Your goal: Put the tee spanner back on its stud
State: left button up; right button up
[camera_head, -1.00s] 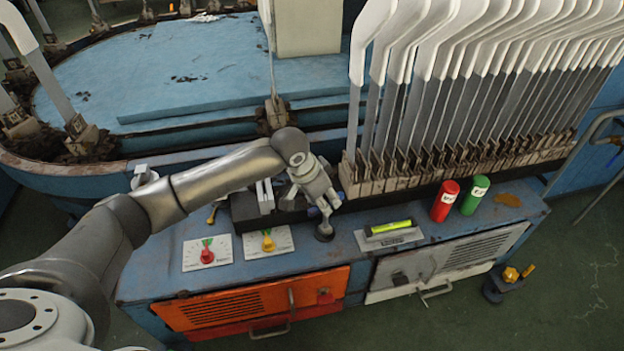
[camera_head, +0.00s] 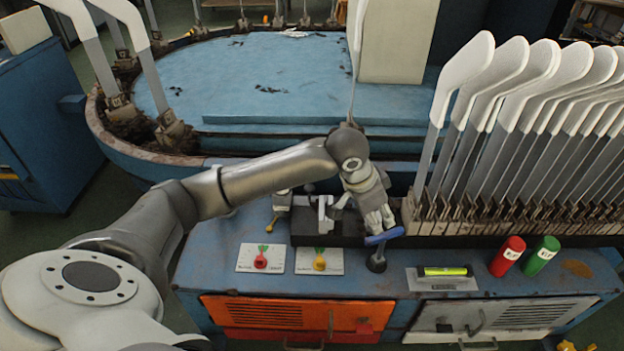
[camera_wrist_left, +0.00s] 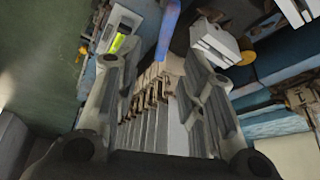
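The tee spanner's blue handle (camera_head: 384,236) is in the head view, just below and in front of my left gripper (camera_head: 380,220). Below the handle is a dark upright part with a round foot (camera_head: 376,263), on the blue bench top near the black block. I cannot tell whether the spanner is fully down on its stud, which is hidden or not distinct. My right gripper is not in view.
Two dial plates (camera_head: 290,260) lie left of the foot. A level with a yellow vial (camera_head: 444,271), a red can (camera_head: 507,257) and a green can (camera_head: 541,257) stand to the right. A rack of white-topped boards (camera_head: 500,120) rises behind. The blue bench (camera_head: 226,240) is bare at left.

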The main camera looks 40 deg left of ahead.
pick_arm(q)
jog(key=s+d+f+n, duration=0.15)
jog(key=s+f, duration=0.25)
jog(key=f, duration=0.4)
jog(key=s+d+f, duration=0.3)
jog(key=f, duration=0.6)
jog(key=s+a+f+n+y, duration=0.1)
jog(key=s+a+f, duration=0.2)
jog(key=s+f, duration=0.4)
jog(key=s+a+f+n+g+y, duration=0.1)
jog(key=s+a+f+n, duration=0.1)
jog(key=s+f, duration=0.5)
jog(key=s, duration=0.6)
jog(key=shift+s+a+f, duration=0.25)
jog(key=shift+a+f, duration=0.15)
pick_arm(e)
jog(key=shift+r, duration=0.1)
